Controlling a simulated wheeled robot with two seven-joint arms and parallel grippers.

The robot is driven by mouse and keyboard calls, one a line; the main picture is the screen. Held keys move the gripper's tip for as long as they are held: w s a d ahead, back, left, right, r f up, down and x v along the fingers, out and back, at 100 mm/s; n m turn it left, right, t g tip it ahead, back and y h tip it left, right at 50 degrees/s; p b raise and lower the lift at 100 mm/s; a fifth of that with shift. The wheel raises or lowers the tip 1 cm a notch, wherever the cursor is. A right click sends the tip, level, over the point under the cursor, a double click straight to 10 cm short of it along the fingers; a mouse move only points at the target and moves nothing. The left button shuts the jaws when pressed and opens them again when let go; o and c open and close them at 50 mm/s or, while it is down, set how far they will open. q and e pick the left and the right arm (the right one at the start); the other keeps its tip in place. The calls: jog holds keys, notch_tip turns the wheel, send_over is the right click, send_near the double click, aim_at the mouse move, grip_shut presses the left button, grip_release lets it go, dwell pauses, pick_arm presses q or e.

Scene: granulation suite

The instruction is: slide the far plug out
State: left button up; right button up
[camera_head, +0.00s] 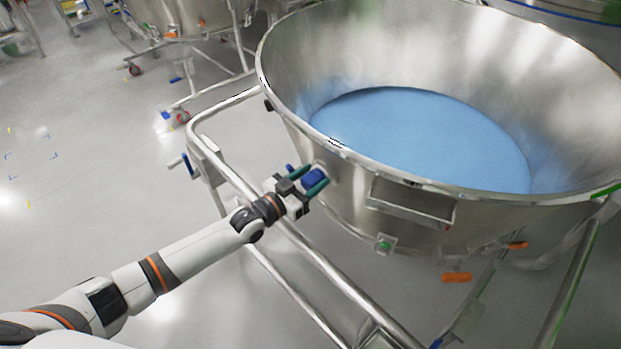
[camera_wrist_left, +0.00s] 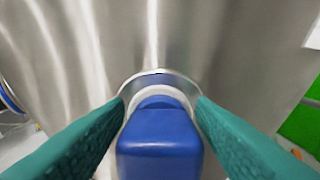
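A blue plug (camera_head: 314,178) sits in a round metal port on the outer wall of a large steel bowl (camera_head: 345,200). In the left wrist view the blue plug (camera_wrist_left: 160,145) fills the lower middle, with a pale collar behind it against the steel. My left gripper (camera_head: 311,183) is at the plug with its teal fingers on either side of it. In the left wrist view the left gripper (camera_wrist_left: 160,105) shows a narrow gap between each finger and the plug, so it looks open. My right gripper is not in view.
The bowl holds blue material (camera_head: 420,135). A tubular steel frame (camera_head: 305,250) runs under my left arm and around the bowl. A green fitting (camera_head: 384,245) and an orange handle (camera_head: 456,277) are lower on the right.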

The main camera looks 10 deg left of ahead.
pick_arm(q)
grip_shut()
jog(key=p+v, duration=0.1)
jog(key=v, duration=0.2)
jog(key=shift+s+a+p, duration=0.15)
jog(key=shift+s+p, duration=0.1)
jog(key=shift+p, duration=0.1)
jog(key=shift+w+f, duration=0.1)
jog(key=shift+o, duration=1.4)
grip_release()
send_near(305, 184)
jog(key=v, duration=0.3)
jog(key=shift+s+a+b, duration=0.2)
jog(key=shift+s+b, duration=0.15)
jog(key=shift+b, duration=0.05)
